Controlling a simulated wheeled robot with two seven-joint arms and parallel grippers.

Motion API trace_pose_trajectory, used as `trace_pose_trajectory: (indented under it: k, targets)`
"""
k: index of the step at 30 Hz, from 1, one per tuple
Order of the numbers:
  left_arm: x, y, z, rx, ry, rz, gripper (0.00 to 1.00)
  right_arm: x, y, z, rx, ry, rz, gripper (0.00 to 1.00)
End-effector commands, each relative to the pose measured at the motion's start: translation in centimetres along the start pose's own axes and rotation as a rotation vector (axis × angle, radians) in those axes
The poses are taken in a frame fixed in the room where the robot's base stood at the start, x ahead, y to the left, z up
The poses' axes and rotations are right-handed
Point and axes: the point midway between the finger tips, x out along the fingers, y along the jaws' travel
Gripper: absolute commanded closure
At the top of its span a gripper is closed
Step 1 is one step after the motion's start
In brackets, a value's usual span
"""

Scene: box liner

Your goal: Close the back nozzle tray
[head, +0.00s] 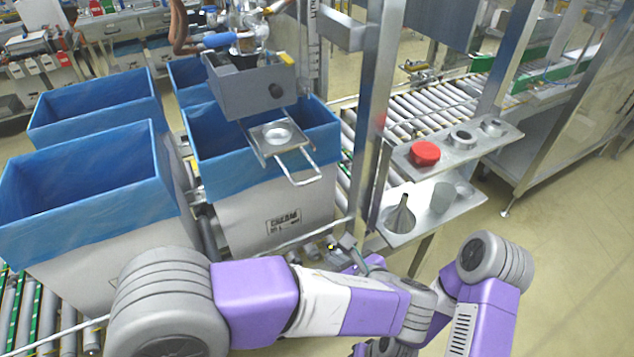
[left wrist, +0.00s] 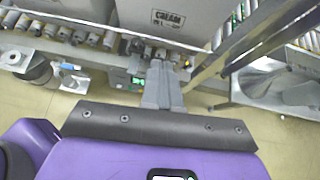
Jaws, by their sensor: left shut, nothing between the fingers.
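The nozzle tray (head: 262,131) is a small metal slide with a pale round cup on it, in the head view. It juts out from under the grey nozzle box (head: 240,92), with its wire handle (head: 306,182) stretching toward me over a blue-lined box (head: 205,150). My left gripper (head: 347,242) is lower and to the right of the handle, apart from it, and partly hidden by my arm. In the left wrist view its grey fingers (left wrist: 166,72) are together and empty, pointing toward the box marked CREAM (left wrist: 190,15). My right gripper is not visible.
Several more blue-lined boxes (head: 85,170) stand at the left. A steel post (head: 372,110) rises right of the tray. Beyond it, an upper shelf (head: 485,142) holds a red cap (head: 425,153) and metal rings; a lower shelf (head: 462,205) holds a funnel (head: 400,217).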

Motion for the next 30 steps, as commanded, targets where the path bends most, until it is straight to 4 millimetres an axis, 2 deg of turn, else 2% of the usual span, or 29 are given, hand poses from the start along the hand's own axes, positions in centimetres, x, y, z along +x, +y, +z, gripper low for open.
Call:
trace_pose_trajectory:
  k: [1, 4, 7, 10, 14, 24, 30]
  targets:
    - [-3.2, -0.5, 2.9, 0.021, -0.100, -0.042, 1.00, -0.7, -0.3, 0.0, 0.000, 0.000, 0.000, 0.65]
    - [-7.6, -0.7, 6.7, 0.043, -0.258, -0.081, 1.00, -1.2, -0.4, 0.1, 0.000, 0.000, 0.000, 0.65]
    - [-10.3, -0.4, 8.8, 0.046, -0.349, -0.096, 1.00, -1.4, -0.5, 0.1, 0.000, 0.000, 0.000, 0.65]
    - [-11.1, -0.2, 9.6, 0.044, -0.385, -0.097, 1.00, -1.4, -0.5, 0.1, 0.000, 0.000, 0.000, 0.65]
    - [-10.0, -0.3, 10.1, 0.044, -0.388, -0.093, 1.00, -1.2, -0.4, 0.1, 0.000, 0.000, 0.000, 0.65]
    - [-3.4, -1.0, 12.6, 0.043, -0.385, -0.092, 1.00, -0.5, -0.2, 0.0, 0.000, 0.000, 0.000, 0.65]
    - [-0.2, -1.4, 13.9, 0.044, -0.385, -0.093, 1.00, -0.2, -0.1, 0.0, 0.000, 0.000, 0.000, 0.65]
